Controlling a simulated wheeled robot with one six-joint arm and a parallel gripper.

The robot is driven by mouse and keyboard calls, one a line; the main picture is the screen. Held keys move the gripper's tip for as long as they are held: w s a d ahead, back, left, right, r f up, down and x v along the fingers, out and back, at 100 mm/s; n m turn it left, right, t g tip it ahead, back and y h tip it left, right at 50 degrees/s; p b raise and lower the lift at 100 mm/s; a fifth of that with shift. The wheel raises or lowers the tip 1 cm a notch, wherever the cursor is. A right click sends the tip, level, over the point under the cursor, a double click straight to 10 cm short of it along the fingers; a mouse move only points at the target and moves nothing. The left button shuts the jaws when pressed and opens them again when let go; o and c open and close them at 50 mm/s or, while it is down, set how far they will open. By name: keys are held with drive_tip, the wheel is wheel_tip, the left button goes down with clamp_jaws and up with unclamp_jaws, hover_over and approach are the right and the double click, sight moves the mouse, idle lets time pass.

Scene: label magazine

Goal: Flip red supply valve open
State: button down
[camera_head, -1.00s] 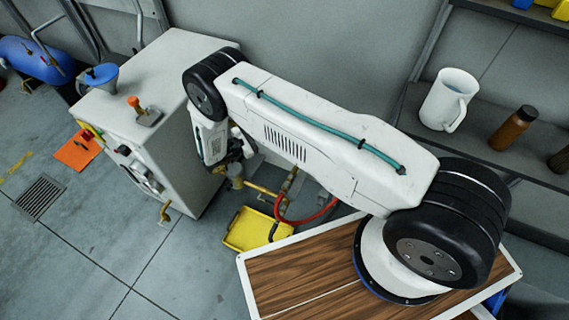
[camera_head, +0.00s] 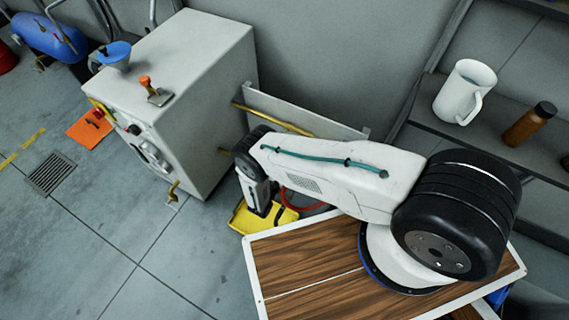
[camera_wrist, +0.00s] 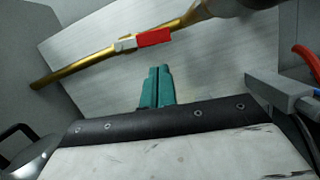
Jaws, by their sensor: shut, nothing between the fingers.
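In the wrist view a red handle (camera_wrist: 154,38) with a pale grey end (camera_wrist: 125,44) lies roughly along a brass-coloured pipe (camera_wrist: 75,69) that runs across a grey panel (camera_wrist: 205,75). My gripper (camera_wrist: 158,72) has teal fingers, shut together with nothing between them. The fingertips are below the red handle in the picture and apart from it. In the head view the pipe (camera_head: 275,120) and panel (camera_head: 300,110) show behind my arm. The red handle cannot be made out there, and my arm hides my fingers.
A white cabinet (camera_head: 185,80) stands left of the panel, with an orange-topped lever (camera_head: 147,85) and a blue funnel (camera_head: 115,54) on top. A yellow tray (camera_head: 245,222) and red hose (camera_head: 305,207) are below my arm. A grey bracket (camera_wrist: 285,92) sits right of my fingers.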

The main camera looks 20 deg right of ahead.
drive_tip(key=x, duration=0.6)
drive_tip(key=shift+d, duration=0.1)
drive_tip(key=shift+d+r+n, duration=0.15)
drive_tip(key=shift+r+n, duration=0.35)
drive_tip(key=shift+r, duration=0.45)
